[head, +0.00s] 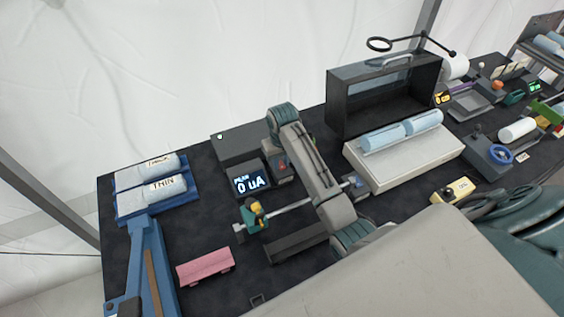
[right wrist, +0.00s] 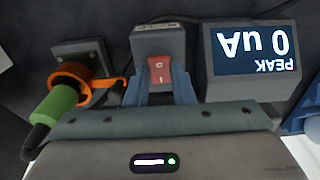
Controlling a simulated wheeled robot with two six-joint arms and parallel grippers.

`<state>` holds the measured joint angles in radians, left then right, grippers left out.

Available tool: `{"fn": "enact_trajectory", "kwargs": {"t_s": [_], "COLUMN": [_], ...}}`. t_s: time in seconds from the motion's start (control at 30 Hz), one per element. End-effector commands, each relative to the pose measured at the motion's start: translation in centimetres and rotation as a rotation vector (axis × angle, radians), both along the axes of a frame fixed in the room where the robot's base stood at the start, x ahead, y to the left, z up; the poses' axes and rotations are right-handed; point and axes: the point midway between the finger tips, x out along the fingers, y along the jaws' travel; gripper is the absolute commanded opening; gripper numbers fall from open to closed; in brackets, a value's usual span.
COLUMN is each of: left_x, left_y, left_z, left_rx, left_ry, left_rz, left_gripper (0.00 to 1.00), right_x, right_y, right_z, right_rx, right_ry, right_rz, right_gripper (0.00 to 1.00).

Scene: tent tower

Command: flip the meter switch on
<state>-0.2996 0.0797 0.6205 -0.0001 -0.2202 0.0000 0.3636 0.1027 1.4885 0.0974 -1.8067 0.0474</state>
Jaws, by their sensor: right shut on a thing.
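The meter (head: 250,182) is a dark box with a lit display reading "PEAK 0 uA". Its display also shows upside down in the right wrist view (right wrist: 254,48). Beside it stands a grey switch box with a red rocker switch (head: 282,163), also seen in the right wrist view (right wrist: 159,69). My right gripper (right wrist: 161,84) has its blue-grey fingers on either side at the red switch, shut on it. The exact contact at the fingertips is hard to make out. In the head view my right arm reaches over beside the switch box.
An orange ring with a green handle (right wrist: 60,100) is close beside my right gripper. A rod fixture (head: 290,212) and a pink block (head: 205,267) lie in front of the meter. An open black case (head: 352,108) and a pale box with blue rolls (head: 405,165) stand right.

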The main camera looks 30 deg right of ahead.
Motion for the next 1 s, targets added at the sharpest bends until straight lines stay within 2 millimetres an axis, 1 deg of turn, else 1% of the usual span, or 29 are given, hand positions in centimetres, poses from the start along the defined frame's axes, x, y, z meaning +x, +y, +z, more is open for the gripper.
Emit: {"fn": "enact_trajectory", "kwargs": {"t_s": [0.13, 0.4, 0.43, 0.53, 0.83, 0.93, 1.0], "left_x": [0.0, 0.0, 0.0, 0.0, 0.0, 0.1, 0.2], "left_y": [0.0, 0.0, 0.0, 0.0, 0.0, 0.0, 0.0], "left_z": [0.0, 0.0, 0.0, 0.0, 0.0, 0.0, 0.0], "left_rx": [0.0, 0.0, 0.0, 0.0, 0.0, 0.0, 0.0], "left_ry": [0.0, -0.001, -0.001, -0.001, 0.0, -0.001, -0.002], "left_rz": [0.0, 0.0, 0.0, 0.0, 0.0, 0.0, 0.0], "left_gripper": [0.0, 0.0, 0.0, 0.0, 0.0, 0.0, 0.0], "right_x": [0.2, 0.1, 0.1, 0.1, 0.2, 0.7, 1.4], "right_y": [0.0, 0.0, 0.0, 0.0, 0.0, -0.2, -0.3], "right_z": [0.0, 0.0, 0.0, 0.0, 0.2, 0.9, 2.0], "right_rx": [0.003, 0.003, 0.003, 0.003, 0.003, 0.003, 0.003], "right_ry": [0.049, 0.053, 0.052, 0.052, 0.051, 0.05, 0.047], "right_rz": [-0.001, -0.001, -0.001, -0.001, 0.0, 0.0, 0.0], "right_gripper": [0.0, 0.0, 0.24, 0.43, 0.44, 0.44, 0.44]}}
